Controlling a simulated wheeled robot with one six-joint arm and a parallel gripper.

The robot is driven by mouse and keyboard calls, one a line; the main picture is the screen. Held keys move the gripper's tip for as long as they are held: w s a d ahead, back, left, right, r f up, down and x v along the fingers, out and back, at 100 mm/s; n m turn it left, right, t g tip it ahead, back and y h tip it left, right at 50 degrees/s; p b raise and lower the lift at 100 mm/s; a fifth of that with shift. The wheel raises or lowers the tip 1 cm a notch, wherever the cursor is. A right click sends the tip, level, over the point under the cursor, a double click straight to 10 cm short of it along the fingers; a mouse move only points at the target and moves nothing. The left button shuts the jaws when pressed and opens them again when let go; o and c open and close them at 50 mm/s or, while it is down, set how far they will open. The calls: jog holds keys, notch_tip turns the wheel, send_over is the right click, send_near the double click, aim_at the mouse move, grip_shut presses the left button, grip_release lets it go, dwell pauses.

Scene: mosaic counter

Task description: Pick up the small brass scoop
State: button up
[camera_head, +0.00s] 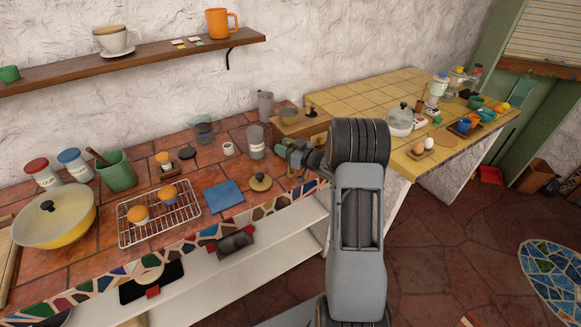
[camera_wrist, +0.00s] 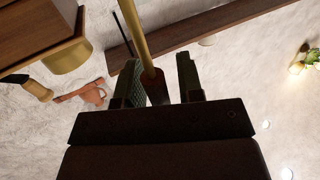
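A brass rod with a dark reddish-brown end (camera_wrist: 150,52), which looks like the small brass scoop's handle, runs down between my fingers in the wrist view. The scoop's bowl is not clearly visible there. My gripper (camera_wrist: 158,82) is open around the rod, with a visible gap at the right finger and the rod close to the left one. In the head view my gripper (camera_head: 297,153) is over the right end of the tiled counter. A small brass-coloured piece shows just below it, too small to make out. My arm hides part of that area.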

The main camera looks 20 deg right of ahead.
grip_shut()
